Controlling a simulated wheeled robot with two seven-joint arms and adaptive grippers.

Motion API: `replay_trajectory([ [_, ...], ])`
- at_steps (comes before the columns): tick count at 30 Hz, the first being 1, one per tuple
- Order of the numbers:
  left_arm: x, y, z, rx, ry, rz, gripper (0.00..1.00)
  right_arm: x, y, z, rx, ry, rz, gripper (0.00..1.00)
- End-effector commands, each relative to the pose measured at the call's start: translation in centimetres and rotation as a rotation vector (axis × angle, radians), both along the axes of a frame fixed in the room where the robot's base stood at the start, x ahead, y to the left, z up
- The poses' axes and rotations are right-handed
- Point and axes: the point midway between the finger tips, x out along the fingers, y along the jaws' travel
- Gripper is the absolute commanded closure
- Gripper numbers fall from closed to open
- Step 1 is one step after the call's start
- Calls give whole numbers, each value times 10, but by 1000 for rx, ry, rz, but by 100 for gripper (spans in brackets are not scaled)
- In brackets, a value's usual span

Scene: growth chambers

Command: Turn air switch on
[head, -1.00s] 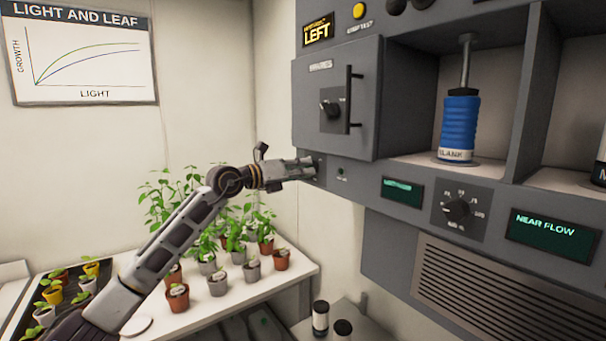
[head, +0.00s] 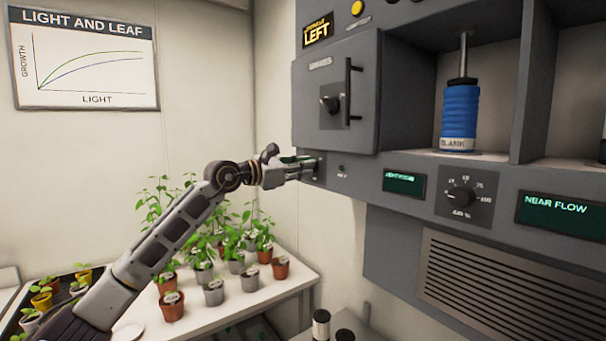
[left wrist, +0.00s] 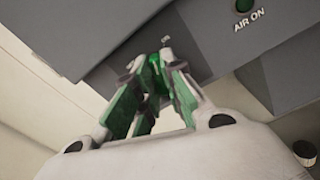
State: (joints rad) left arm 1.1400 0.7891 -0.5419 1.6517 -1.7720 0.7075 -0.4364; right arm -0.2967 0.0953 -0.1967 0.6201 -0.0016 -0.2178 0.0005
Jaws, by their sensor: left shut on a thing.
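My left gripper (head: 312,168) reaches the lower left part of the grey cabinet front, under the small closed door. In the left wrist view its green-padded fingers (left wrist: 158,75) are shut on the small air switch (left wrist: 164,62), which they mostly hide. A round dark green lamp (left wrist: 243,5) labelled AIR ON sits on the panel to the right of the fingers. The lamp also shows in the head view (head: 342,168), just right of the gripper, and looks dark. My right gripper is not in view.
The cabinet door (head: 325,115) with a black handle is above the gripper. A dial (head: 460,197) and a green display (head: 404,183) are to the right. A blue cylinder (head: 459,112) stands in an open bay. Potted plants stand on a white bench (head: 255,298) below.

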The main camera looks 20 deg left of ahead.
Motion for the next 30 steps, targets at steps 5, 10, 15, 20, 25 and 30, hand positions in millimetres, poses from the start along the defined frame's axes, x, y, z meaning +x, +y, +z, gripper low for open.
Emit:
replay_trajectory([
  [5,0,0,-3,115,-87,1,100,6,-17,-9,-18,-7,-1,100],
  [10,0,0,-2,214,-165,1,100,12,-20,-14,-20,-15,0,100],
  [15,0,0,-2,292,-225,0,100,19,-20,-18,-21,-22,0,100],
  [20,0,-1,-2,336,-260,0,100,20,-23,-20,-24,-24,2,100],
  [25,0,-1,-2,359,-277,-1,100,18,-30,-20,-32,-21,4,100],
  [30,0,-1,-2,364,-280,-1,100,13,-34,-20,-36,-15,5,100],
])
